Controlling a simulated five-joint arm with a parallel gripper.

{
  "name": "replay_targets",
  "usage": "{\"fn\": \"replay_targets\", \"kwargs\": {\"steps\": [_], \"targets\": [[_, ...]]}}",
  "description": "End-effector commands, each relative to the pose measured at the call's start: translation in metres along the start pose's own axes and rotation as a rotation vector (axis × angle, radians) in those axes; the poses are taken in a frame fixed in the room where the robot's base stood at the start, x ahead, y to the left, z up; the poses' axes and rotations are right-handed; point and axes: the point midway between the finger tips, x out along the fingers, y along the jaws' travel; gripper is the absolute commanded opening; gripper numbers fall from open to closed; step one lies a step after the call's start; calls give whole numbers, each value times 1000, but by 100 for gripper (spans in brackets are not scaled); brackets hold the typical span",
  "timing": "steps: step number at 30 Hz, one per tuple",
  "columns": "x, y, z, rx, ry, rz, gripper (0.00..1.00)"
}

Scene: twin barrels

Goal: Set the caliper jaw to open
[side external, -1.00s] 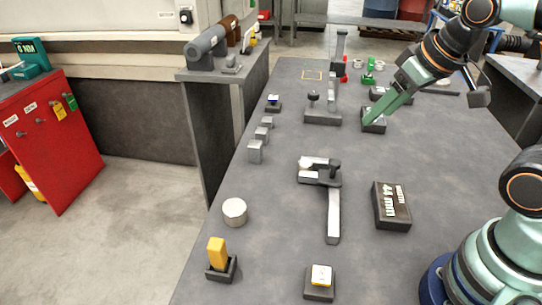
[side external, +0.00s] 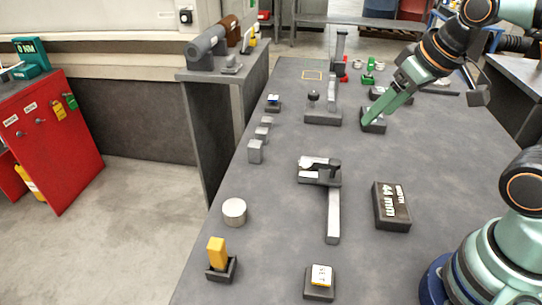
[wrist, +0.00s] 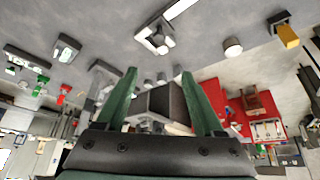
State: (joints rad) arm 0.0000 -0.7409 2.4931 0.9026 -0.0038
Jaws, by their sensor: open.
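The caliper (side external: 333,215) lies on the grey bench, its pale beam pointing toward the near edge and its dark jaw end farther away. A small pale round piece (side external: 309,162) sits at the jaw end. The jaw gap is too small to read. The caliper also shows at the top of the wrist view (wrist: 157,39). My gripper (side external: 368,119) is beyond and to the right of the caliper, well apart from it, over a small dark block. In the wrist view its two green fingers (wrist: 158,74) are spread, with nothing held between them.
A dark block reading 44 mm (side external: 391,207) lies right of the caliper. Several grey blocks (side external: 256,151) line the left edge. Bench between gripper and caliper is clear.

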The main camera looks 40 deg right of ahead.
Motion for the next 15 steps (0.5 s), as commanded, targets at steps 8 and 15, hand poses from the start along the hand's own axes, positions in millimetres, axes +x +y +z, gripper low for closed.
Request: {"fn": "replay_targets", "kwargs": {"steps": [8,15], "targets": [[16,1,-22,-88,-149,-6,70],[48,2,-44,-202,-328,-34,70]]}}
